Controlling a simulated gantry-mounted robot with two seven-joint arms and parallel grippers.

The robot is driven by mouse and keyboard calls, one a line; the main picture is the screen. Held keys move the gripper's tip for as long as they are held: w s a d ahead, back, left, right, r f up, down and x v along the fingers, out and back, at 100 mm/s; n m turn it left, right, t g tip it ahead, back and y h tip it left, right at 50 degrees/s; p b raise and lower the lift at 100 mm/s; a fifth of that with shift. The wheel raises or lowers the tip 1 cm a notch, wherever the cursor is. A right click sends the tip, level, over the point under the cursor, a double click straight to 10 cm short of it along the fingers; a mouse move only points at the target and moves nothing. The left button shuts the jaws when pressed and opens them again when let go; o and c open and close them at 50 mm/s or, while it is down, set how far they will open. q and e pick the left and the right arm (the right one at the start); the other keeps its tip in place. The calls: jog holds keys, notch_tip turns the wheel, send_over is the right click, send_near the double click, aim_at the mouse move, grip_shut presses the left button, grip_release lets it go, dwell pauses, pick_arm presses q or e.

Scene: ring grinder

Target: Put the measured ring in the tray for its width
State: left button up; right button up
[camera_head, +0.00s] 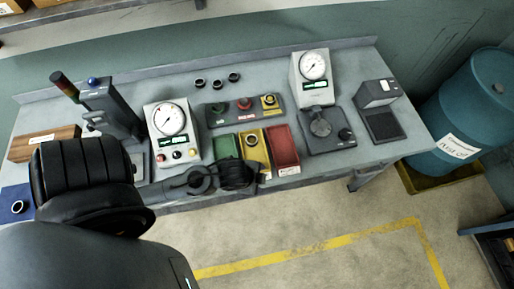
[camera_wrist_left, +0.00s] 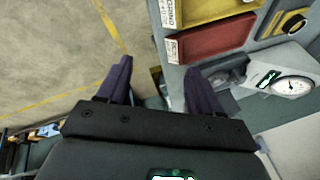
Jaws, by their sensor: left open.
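A small ring (camera_head: 251,138) appears to lie in the yellow tray (camera_head: 262,158). The green tray (camera_head: 224,146) is to its left and the red tray (camera_head: 283,147) to its right, all at the table's front edge. My left gripper (camera_head: 240,176) is in front of the trays and partly covers the lower ends of the green and yellow ones. In the left wrist view my left gripper (camera_wrist_left: 158,70) is open, with nothing between its fingers. That view also shows the red tray (camera_wrist_left: 215,42) and part of the yellow tray (camera_wrist_left: 205,10). My right gripper is not in view.
Three dark rings (camera_head: 217,84) lie at the back. A block with coloured pieces (camera_head: 244,106) stands behind the trays. Dial gauges stand left (camera_head: 171,122) and right (camera_head: 314,68) of it. Another ring (camera_head: 18,207) is on a blue mat at far left. A blue barrel (camera_head: 470,110) stands at right.

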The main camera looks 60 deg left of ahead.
pick_arm(q)
jog(key=d+r+n, duration=0.1)
jog(key=n, duration=0.1)
jog(key=s+d+r+n+g, duration=0.1)
jog(key=n, duration=0.1)
jog(key=s+d+r+n+h, duration=0.1)
jog(key=n, duration=0.1)
jog(key=shift+s+d, duration=0.2)
jog(key=shift+d, duration=0.15)
